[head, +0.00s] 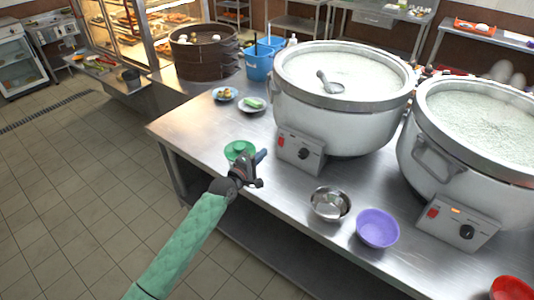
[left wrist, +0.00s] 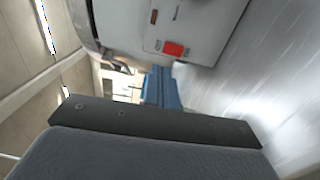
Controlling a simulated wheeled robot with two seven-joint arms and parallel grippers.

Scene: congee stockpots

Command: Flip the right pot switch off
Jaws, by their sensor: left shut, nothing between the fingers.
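The right pot (head: 440,157) is a large silver stockpot full of pale congee at the right edge of the table. Its control box (head: 457,226) carries a red switch (head: 433,212), a black knob and a small orange lit mark. The left pot (head: 345,121) has a similar box (head: 300,150) with its own red switch (head: 281,141). My left gripper (head: 260,168) is shut and empty beside the left pot's box, well left of the right pot's switch. My right gripper is out of view.
A metal bowl (head: 330,204) and a purple bowl (head: 377,228) stand along the table's front edge, between my left gripper and the right pot's box. A green bowl (head: 240,150) sits behind my gripper. A red bowl (head: 511,289) is at the lower right.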

